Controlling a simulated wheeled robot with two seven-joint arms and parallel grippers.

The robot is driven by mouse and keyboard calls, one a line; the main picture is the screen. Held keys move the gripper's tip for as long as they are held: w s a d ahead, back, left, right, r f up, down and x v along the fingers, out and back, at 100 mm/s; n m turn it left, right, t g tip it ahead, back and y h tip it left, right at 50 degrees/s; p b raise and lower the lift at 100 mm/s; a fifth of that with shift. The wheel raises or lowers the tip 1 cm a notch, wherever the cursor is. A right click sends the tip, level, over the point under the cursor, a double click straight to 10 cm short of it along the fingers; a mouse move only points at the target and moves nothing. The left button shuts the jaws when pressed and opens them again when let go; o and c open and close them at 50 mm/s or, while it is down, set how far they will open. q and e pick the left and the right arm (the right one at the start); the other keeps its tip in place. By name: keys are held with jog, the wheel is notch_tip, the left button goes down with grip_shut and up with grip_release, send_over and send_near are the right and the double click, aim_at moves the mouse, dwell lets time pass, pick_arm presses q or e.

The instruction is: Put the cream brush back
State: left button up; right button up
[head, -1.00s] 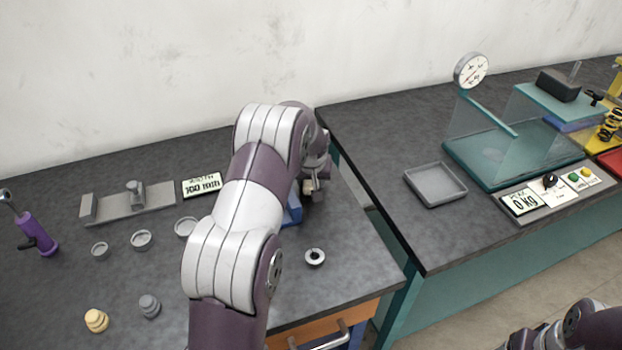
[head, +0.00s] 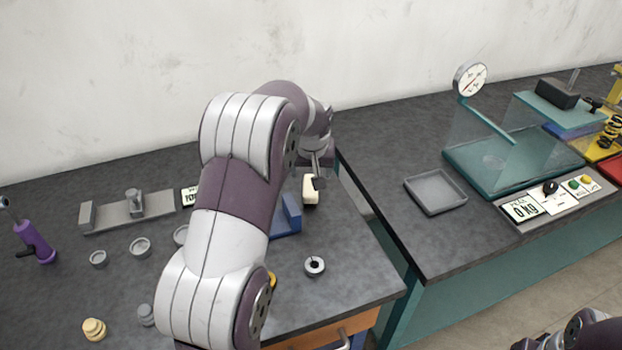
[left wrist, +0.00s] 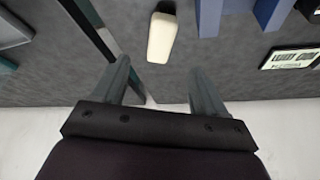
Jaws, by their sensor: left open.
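The cream brush (head: 311,190) is on the dark worktop of the left bench, near its right edge and just right of a blue block-like holder (head: 287,220). In the left wrist view the cream brush (left wrist: 161,38) shows as a pale block with a darker far end, apart from the blue holder (left wrist: 235,5). My left gripper (head: 318,166) is open, just behind the brush. In the wrist view its two fingers (left wrist: 165,72) are spread and empty, with the brush beyond the gap between them. My left arm hides part of the blue holder.
A grey fixture (head: 130,210), small round dishes (head: 140,246) and a ring (head: 315,266) are on the left bench. A gap separates it from the right bench, which holds a grey tray (head: 435,191) and a teal scale rig (head: 510,160). Part of my right arm shows at bottom right.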

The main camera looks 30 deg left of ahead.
pick_arm(q)
jog(key=s+d+f+m+g, duration=0.1)
jog(key=s+d+m, duration=0.1)
jog(key=s+d, duration=0.3)
jog(key=s+d+f+m+h, duration=0.1)
jog(key=s+d, duration=0.3)
jog(key=s, duration=0.7)
jog(key=s+d+f+m+g+h, duration=0.1)
jog(key=s+d+f+m, duration=0.1)
jog(key=s+d, duration=0.3)
jog(key=shift+s+d+m+g, duration=0.15)
jog(key=shift+s+d, duration=0.05)
jog(key=shift+s, duration=0.5)
jog(key=shift+s+d+m+g, duration=0.15)
jog(key=shift+s, duration=0.55)
